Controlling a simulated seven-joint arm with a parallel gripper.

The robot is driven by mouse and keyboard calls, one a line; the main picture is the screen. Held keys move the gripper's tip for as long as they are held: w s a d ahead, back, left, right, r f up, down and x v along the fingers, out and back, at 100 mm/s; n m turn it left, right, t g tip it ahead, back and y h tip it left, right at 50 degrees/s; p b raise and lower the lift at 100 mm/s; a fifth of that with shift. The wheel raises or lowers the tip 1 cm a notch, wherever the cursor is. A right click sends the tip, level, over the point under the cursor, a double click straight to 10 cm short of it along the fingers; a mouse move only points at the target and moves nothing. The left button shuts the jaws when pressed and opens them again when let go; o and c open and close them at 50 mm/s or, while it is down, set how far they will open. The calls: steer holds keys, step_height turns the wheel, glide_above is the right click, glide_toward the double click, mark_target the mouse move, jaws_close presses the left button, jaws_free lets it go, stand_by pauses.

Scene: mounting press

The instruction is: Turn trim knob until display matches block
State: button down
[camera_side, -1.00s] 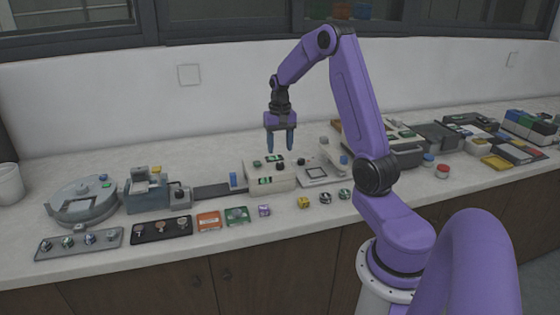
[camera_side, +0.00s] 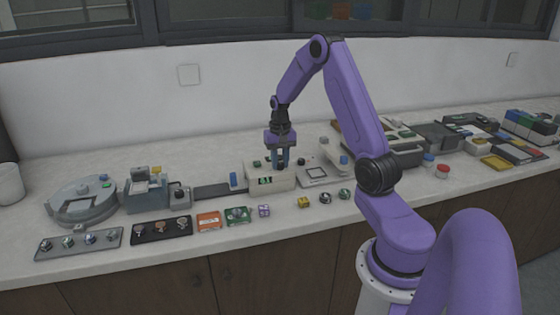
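A cream control unit (camera_side: 258,182) stands mid-counter, with a small green-lit display (camera_side: 265,181) on its front, too small to read. My gripper (camera_side: 281,166) points down at the top of this unit, its fingertips at or just above the surface. The fingers are close together, and whether they touch a knob there is hidden. A dark knob (camera_side: 301,161) shows just right of the fingers; I cannot tell whether it is the trim knob.
A grey press-like machine (camera_side: 147,192) and a round grey device (camera_side: 83,204) stand left. A pale plate fixture (camera_side: 318,174) is right of the unit. Trays with knobs (camera_side: 161,230) and orange and green cards (camera_side: 208,221) line the front edge.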

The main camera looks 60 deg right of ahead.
mark_target(280, 164)
steer(key=shift+m, duration=2.9)
steer(key=c, duration=0.8)
jaws_free()
steer(key=shift+c, duration=0.2)
steer(key=shift+r, duration=0.15)
step_height(280, 164, up, 17)
steer(key=shift+r, duration=0.1)
